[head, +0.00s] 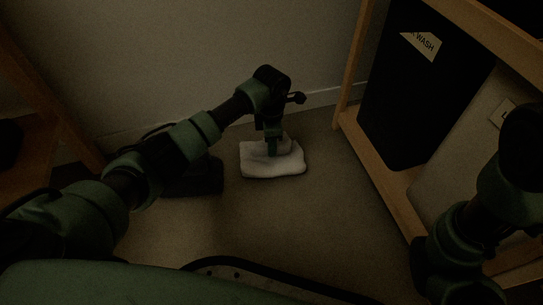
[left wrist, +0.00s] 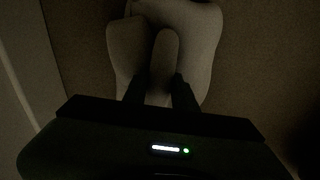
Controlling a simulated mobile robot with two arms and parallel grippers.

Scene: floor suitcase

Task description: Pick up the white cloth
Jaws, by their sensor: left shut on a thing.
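The white cloth (head: 272,164) lies as a soft folded pad on the floor in the middle of the head view. My left gripper (head: 272,147) reaches down onto it from above, its fingers at the cloth's upper side. In the left wrist view the cloth (left wrist: 196,42) bulges up in a ridge between the two fingers (left wrist: 162,90), which are shut on it. The cloth appears to rest on the floor. My right arm shows at the right edge of the head view, but its gripper is not visible.
A dark object (head: 197,176) sits on the floor left of the cloth, partly behind my left arm. A wooden rack (head: 384,178) at the right holds a black bin (head: 415,90) and a paler bin (head: 462,150). A wall stands behind. Floor in front of the cloth is clear.

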